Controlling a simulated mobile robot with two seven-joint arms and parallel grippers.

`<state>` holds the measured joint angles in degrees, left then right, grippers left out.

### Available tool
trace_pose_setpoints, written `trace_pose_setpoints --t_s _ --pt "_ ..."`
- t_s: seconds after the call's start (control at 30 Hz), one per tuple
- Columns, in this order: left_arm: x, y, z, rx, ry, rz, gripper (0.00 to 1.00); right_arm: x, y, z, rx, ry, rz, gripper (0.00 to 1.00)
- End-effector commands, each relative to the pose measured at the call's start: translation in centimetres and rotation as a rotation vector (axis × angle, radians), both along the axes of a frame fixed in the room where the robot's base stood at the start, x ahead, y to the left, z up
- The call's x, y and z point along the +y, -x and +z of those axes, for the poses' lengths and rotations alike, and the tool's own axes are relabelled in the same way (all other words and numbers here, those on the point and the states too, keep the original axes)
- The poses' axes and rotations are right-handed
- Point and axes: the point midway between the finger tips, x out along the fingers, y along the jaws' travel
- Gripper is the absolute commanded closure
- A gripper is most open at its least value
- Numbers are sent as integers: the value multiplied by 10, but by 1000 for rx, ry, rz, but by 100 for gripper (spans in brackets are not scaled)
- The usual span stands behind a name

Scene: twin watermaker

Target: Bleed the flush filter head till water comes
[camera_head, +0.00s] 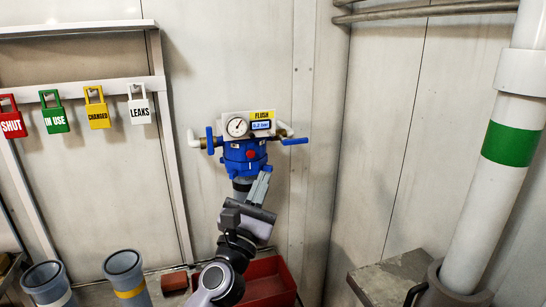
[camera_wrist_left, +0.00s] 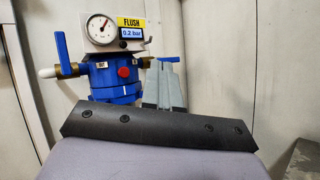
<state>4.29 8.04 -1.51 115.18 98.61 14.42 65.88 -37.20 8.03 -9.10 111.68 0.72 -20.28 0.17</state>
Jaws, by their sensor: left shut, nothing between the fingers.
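The blue flush filter head (camera_head: 243,152) is on the back wall, with a red round button (camera_head: 251,154) on its front. It also shows in the left wrist view (camera_wrist_left: 108,82), with the red button (camera_wrist_left: 124,72) left of my fingers. Above it are a round gauge (camera_head: 237,127) and a yellow FLUSH label with a 0.2 bar display (camera_wrist_left: 131,32). A blue lever (camera_head: 210,140) stands upright on the left; another blue lever (camera_head: 294,141) lies level on the right. My left gripper (camera_head: 264,172) is shut and empty, just below and right of the button. Contact cannot be told. No water shows.
A red tray (camera_head: 285,280) lies below the filter head. Coloured tags, such as the green IN USE tag (camera_head: 54,119), hang on a rail at left. Two grey pipes (camera_head: 125,270) stand at lower left. A white pipe with a green band (camera_head: 510,143) stands at right.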

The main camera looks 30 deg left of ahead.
Motion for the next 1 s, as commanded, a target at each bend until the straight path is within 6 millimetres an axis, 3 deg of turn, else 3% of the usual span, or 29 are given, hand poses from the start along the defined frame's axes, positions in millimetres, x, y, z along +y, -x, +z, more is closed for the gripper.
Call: trace_pose_setpoints --t_s 0.63,1.0 --pt "8 -5 5 -17 53 -13 100 0 0 -2 0 -1 1 100" --pt "45 -37 4 -18 51 -12 100 1 0 -13 0 -1 1 100"
